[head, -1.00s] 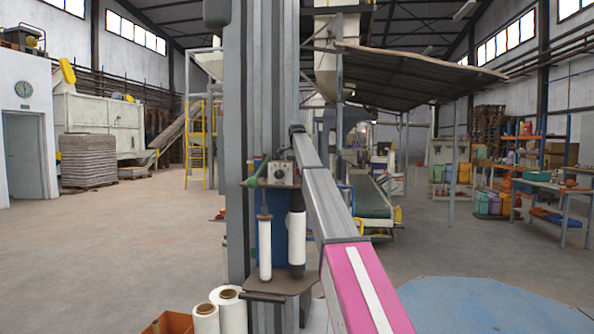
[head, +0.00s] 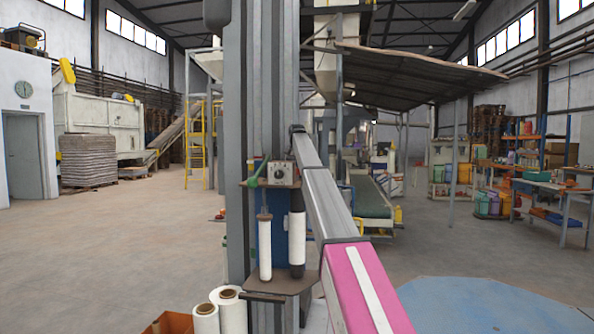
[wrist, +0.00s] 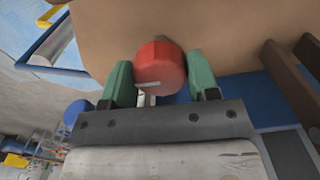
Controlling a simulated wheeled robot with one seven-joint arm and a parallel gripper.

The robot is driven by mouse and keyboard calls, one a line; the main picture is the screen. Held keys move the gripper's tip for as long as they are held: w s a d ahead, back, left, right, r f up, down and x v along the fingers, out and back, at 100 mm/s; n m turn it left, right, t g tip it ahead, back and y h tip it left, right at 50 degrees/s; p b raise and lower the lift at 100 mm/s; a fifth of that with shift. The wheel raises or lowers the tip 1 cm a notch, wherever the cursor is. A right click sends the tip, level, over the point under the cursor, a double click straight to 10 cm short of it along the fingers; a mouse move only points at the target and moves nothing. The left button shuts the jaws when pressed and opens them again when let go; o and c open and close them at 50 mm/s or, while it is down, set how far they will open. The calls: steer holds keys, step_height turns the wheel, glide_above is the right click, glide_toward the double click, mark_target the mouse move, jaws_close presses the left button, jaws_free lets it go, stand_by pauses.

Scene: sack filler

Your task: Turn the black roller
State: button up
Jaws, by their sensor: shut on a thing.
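The black roller (head: 297,225) stands upright in the head view, dark above with a white lower part, beside a white roller (head: 265,248). Both stand between a small grey control box (head: 281,173) and a brown lower plate (head: 280,283). In the wrist view, my gripper (wrist: 160,82) has its two green fingers on either side of a round red knob (wrist: 160,62) and is shut on it. A pale mark shows on the knob's near side. The knob sits against a tan panel (wrist: 215,25). I cannot make out the black roller in the wrist view.
White film rolls (head: 230,310) and an orange crate (head: 170,322) stand low in front. A grey beam with a pink end (head: 365,285) crosses right of the rollers. Open floor (head: 110,255) lies to the left. A work table (head: 550,188) stands at far right.

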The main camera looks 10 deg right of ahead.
steer(key=o, duration=0.9)
